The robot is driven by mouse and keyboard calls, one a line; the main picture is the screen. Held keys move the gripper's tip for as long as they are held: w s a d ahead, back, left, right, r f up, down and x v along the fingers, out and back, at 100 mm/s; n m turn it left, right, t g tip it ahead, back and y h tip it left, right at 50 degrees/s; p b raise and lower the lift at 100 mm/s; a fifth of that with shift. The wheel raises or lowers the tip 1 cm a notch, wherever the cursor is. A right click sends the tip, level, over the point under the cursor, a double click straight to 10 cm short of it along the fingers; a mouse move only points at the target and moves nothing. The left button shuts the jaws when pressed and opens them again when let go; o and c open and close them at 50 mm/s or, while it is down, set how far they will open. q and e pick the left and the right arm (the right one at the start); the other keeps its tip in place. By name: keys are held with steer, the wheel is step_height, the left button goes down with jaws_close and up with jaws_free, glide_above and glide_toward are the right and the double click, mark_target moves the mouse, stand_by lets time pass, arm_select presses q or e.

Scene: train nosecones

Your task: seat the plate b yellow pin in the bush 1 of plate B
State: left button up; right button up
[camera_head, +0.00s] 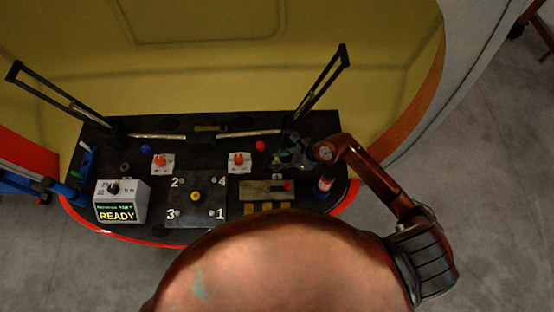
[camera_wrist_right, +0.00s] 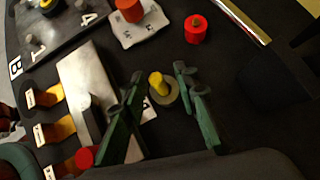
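Plate B (camera_head: 182,192) is a dark square plate with corner numbers 1 to 4 and a yellow knob in its middle. Bush 1 (camera_head: 211,213) is at its near right corner; part of the plate shows at the upper left of the right wrist view (camera_wrist_right: 75,37). A yellow pin (camera_wrist_right: 157,80) stands on a round tan base on the dark table. My right gripper (camera_head: 290,156) is open, with its two green fingers (camera_wrist_right: 158,73) on either side of the pin and gaps visible. My left gripper does not show.
A metal block (camera_head: 256,190) with a red end lies beside plate B. Orange knobs on white cards (camera_head: 163,162) (camera_head: 240,161) and a red cylinder (camera_head: 260,146) stand behind. A box reading READY (camera_head: 121,203) is at left. Black frames rise at the back.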

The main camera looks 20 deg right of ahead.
steer(key=p+v, duration=0.1)
steer(key=v, duration=1)
steer(key=shift+d+r, duration=0.15)
steer(key=shift+r, duration=0.05)
steer(key=shift+s, duration=0.15)
